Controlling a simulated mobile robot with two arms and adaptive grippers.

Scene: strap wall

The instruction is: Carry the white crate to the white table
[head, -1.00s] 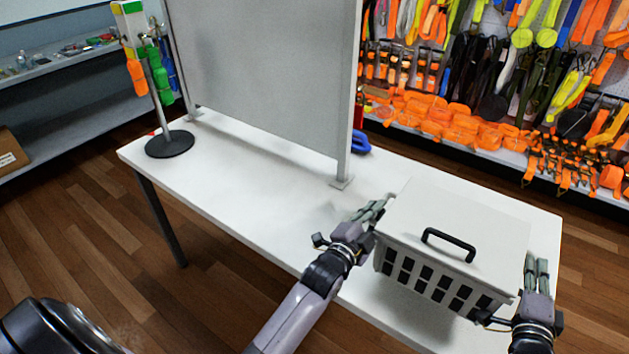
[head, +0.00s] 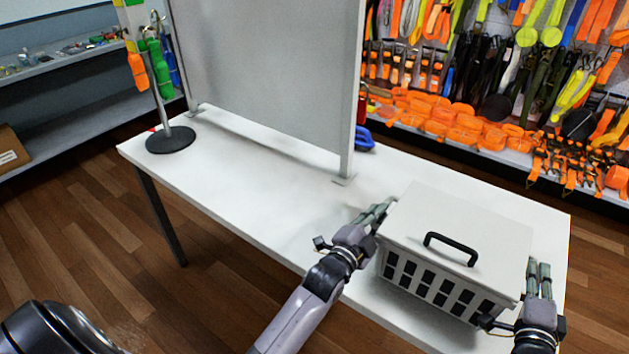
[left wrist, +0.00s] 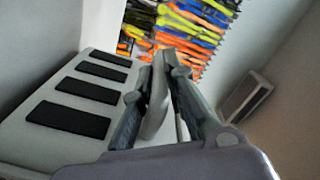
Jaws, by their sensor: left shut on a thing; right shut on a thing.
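The white crate (head: 455,225) has a closed lid with a black handle and dark slots along its front side. It is at the right end of the white table (head: 235,190), over the tabletop; I cannot tell whether its base touches the table. My left gripper (head: 376,212) is shut on the crate's left side. The left wrist view shows its fingers (left wrist: 158,95) pinching a light edge beside the slotted wall (left wrist: 85,92). My right gripper (head: 538,275) is shut on the crate's right side, its fingers partly hidden behind the crate's edge.
A grey upright panel (head: 265,80) stands along the table's back. A round-based stand (head: 170,139) with colored straps is at the far left end, and a blue object (head: 364,138) lies behind the panel's right foot. The table's left and middle are clear. A strap wall (head: 500,80) is behind.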

